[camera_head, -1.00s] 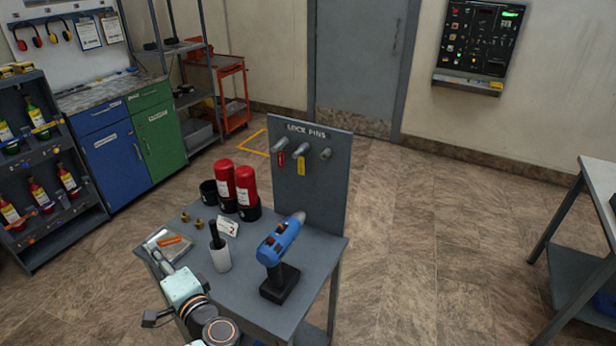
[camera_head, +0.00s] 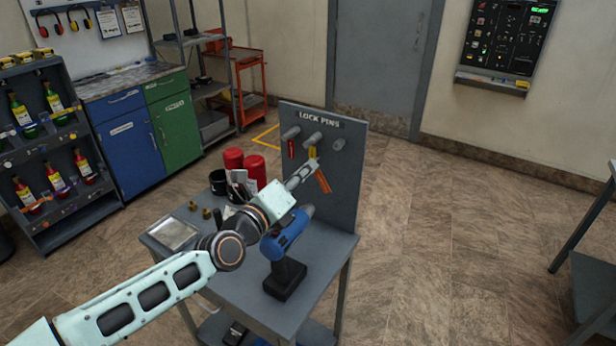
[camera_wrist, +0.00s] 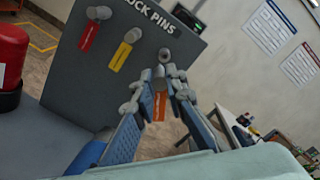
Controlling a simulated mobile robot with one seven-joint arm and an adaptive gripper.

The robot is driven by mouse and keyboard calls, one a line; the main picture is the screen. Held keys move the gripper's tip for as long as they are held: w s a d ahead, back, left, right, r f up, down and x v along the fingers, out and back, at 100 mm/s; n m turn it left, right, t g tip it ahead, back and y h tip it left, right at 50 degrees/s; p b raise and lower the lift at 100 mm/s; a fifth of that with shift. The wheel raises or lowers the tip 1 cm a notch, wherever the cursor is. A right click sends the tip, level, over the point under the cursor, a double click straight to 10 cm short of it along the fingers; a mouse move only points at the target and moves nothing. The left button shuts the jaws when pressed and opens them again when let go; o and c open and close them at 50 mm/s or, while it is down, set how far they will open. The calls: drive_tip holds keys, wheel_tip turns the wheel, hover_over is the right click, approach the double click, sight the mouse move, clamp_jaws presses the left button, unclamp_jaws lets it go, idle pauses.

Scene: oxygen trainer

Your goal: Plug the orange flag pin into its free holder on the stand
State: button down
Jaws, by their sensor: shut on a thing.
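The grey LOCK PINS stand (camera_head: 350,190) rises from the far end of the small table. Its right holder (camera_head: 338,144) is free and shows in the wrist view (camera_wrist: 165,55). My gripper (camera_head: 304,172) is shut on the orange flag pin, whose orange flag (camera_head: 323,181) hangs below the fingers. In the wrist view the pin (camera_wrist: 160,72) sits between the fingertips, with the flag (camera_wrist: 159,106) under it. The pin's tip appears just in front of and slightly below the free holder; a small gap seems to remain, though its depth is unclear.
A red-flag pin (camera_wrist: 90,35) and a yellow-flag pin (camera_wrist: 122,55) occupy the left and middle holders. A blue drill (camera_head: 284,250) stands upright close below my arm. Red cylinders (camera_head: 255,168) stand left of the stand. An empty-looking tray (camera_head: 173,234) lies at the table's left corner.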

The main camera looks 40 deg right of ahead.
drive_tip(key=shift+s+d+f+g, duration=0.1)
drive_tip(key=shift+s+d+g, duration=0.1)
drive_tip(key=shift+s+g, duration=0.15)
drive_tip(key=shift+r+m+p, duration=0.2)
drive_tip(key=shift+m+p, duration=0.1)
drive_tip(key=shift+p, duration=0.35)
drive_tip(key=shift+p+x, duration=2.05)
drive_tip(key=shift+x, duration=0.9)
drive_tip(key=shift+f, duration=0.15)
drive_tip(key=shift+p, duration=0.5)
drive_tip(key=shift+p, duration=1.2)
drive_tip(key=shift+x, duration=2)
